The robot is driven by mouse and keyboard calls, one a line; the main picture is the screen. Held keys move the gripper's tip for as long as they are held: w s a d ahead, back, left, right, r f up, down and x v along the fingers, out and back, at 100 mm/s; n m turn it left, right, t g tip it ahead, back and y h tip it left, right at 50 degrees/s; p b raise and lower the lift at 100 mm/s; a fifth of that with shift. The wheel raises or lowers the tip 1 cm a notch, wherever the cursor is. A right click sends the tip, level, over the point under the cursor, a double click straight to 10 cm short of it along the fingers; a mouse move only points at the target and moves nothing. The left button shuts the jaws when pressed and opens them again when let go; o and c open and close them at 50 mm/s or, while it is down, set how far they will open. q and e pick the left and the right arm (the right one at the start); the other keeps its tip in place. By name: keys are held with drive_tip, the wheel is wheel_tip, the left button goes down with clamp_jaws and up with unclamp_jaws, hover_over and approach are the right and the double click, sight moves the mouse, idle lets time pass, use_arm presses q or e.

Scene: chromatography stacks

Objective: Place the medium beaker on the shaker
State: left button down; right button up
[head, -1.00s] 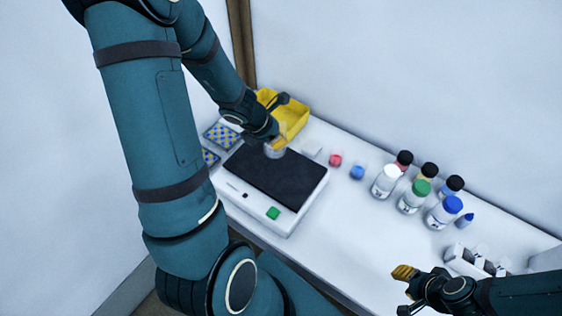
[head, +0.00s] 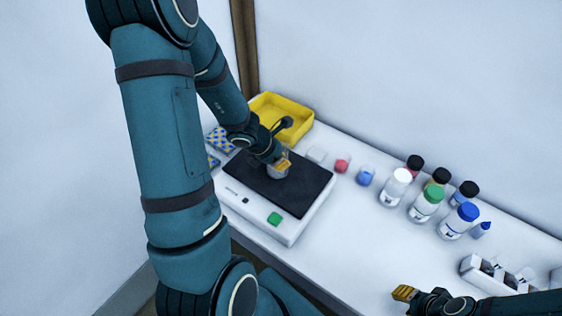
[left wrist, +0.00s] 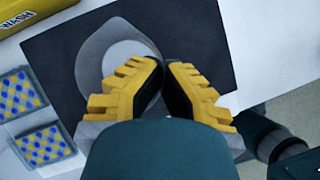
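The shaker (head: 302,204) is a white box with a dark top mat and a green button, on the white table. The medium beaker (head: 277,173), clear grey with a pale base, is over the dark mat. It also shows in the left wrist view (left wrist: 101,50). My left gripper (head: 283,161) is shut on the beaker's wall, its yellow fingers (left wrist: 166,72) at one side of it. I cannot tell whether the base touches the mat. My right gripper (head: 404,293) is over the table's front at the lower right; its finger opening cannot be made out.
A yellow bin (head: 283,104) marked WASH stands behind the shaker. Blue-yellow patterned racks (left wrist: 20,92) are at its left. Small red (head: 342,166) and blue (head: 365,175) items, several capped bottles (head: 424,206) and a white rack (head: 480,277) stand to the right.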

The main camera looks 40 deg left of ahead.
use_arm(q)
drive_tip(key=shift+f, duration=0.1)
use_arm(e)
drive_tip(key=shift+f, duration=0.1)
use_arm(q)
drive_tip(key=c, duration=1.1)
unclamp_jaws()
drive_tip(key=shift+c, duration=0.2)
